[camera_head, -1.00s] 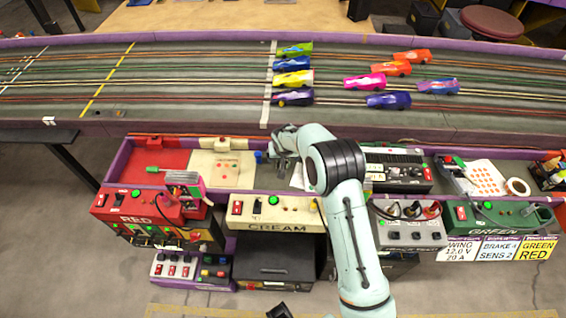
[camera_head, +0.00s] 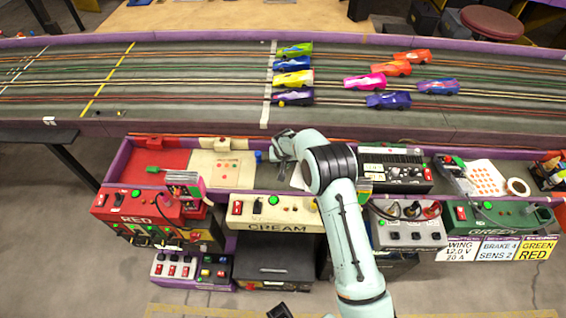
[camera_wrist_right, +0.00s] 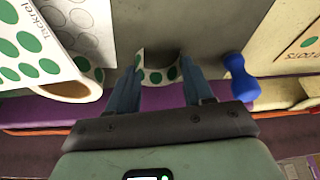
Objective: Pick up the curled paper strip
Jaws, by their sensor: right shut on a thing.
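The curled paper strip (camera_wrist_right: 155,77), white with green dots, shows between the two blue-grey fingers of my right gripper (camera_wrist_right: 162,68) in the right wrist view. The fingers are shut on it, one on each side. In the head view my right gripper (camera_head: 280,155) is low over the bench behind the cream control box (camera_head: 285,212). I cannot make out the strip there, as the gripper and wrist cover that spot.
A blue knobbed object (camera_wrist_right: 237,78) stands close right of the gripper. Papers with green dots (camera_wrist_right: 40,45) lie to its left, one with a curled edge. The slot track (camera_head: 200,105) with several toy cars runs behind the bench. A black device (camera_head: 395,170) stands to the right.

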